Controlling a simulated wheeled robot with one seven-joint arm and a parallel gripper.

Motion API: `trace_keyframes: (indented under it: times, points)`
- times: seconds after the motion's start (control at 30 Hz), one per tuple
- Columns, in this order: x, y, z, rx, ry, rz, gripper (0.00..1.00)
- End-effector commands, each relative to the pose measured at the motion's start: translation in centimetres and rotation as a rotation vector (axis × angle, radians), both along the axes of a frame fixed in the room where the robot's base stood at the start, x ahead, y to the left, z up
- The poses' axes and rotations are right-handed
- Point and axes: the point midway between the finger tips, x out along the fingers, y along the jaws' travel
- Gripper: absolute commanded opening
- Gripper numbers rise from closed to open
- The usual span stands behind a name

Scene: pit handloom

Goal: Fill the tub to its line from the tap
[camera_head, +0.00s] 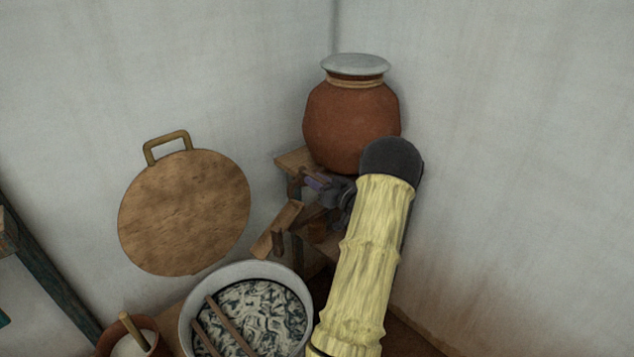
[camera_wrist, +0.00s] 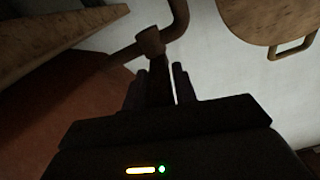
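The grey tub (camera_head: 192,312) stands low in the head view. A marbled dark and white mass fills its inside, and two wooden sticks lie across it. I cannot make out a line. The red clay pot (camera_head: 350,120) sits on a wooden stand above and right of the tub. The tap (camera_wrist: 150,42) is a brown curved pipe with a collar, beside the pot in the wrist view. My gripper (camera_wrist: 161,85) is at the tap, its fingers apart with the dark tap handle between them. A gap shows on the right side. In the head view my arm partly hides this spot.
The stepped wooden stand (camera_head: 292,162) fills the corner below the pot. A round wooden board (camera_head: 185,212) with a handle is against the left wall. A small clay vessel (camera_head: 158,338) with a stick in it is left of the tub. The right wall is bare.

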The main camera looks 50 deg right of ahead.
Motion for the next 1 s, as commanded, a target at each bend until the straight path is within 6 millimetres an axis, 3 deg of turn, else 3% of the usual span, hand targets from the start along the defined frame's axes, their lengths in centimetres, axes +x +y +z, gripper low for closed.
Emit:
trace_keyframes:
  times: [0.07, 0.37, 0.53, 1.0]
  points:
    - [0.0, 0.0, 0.0, -0.001, 0.000, 0.000, 0.44]
    - [-0.1, 0.0, 0.0, 0.000, 0.001, -0.002, 0.44]
    - [-1.2, 0.1, -0.1, 0.000, 0.003, -0.003, 0.44]
    - [-9.9, 1.0, -0.2, 0.000, 0.002, -0.005, 0.44]
